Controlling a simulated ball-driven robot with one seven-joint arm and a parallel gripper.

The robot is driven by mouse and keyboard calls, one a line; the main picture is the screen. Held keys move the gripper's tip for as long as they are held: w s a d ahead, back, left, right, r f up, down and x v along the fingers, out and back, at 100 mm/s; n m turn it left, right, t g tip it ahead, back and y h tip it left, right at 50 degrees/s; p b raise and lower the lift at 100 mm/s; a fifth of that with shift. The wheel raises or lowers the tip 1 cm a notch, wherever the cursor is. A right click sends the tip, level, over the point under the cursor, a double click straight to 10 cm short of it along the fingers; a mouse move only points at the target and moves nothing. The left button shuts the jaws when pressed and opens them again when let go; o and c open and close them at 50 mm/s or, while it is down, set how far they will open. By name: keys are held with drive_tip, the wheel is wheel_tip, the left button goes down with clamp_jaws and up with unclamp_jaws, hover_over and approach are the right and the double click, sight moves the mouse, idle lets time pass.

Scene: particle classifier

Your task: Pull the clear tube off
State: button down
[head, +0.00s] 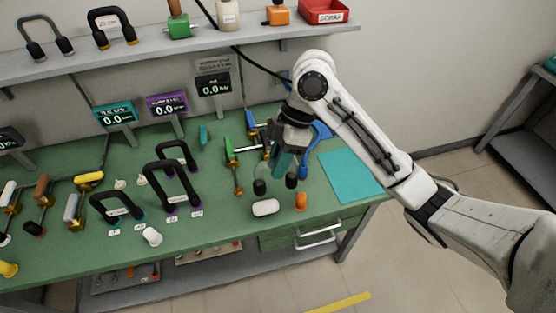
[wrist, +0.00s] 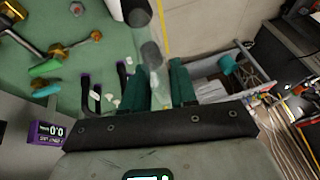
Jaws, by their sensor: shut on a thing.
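The clear tube (head: 267,170) is a see-through curved loop at the right part of the green bench, with dark end collars (head: 260,187) near the bench top. My gripper (head: 286,164) is over it, fingers pointing down, shut on the tube's upper part. In the wrist view the teal fingers (wrist: 160,75) have the faint tube (wrist: 158,38) between them, and dark collars show beyond. The fingers hide part of the tube. I cannot tell whether the collars are still seated on their fittings.
A white capsule-shaped piece (head: 265,208) and an orange piece (head: 301,201) stand close in front. Black hoses (head: 172,185) stand to the left, green-handled valves (head: 233,160) just left. A teal mat (head: 350,175) at right is clear. A shelf (head: 180,47) runs above with a red scrap bin (head: 323,11).

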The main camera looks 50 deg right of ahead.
drive_tip(key=shift+r, duration=0.35)
drive_tip(key=shift+r, duration=0.1)
drive_tip(key=shift+r+p, duration=0.55)
drive_tip(key=shift+r, duration=0.85)
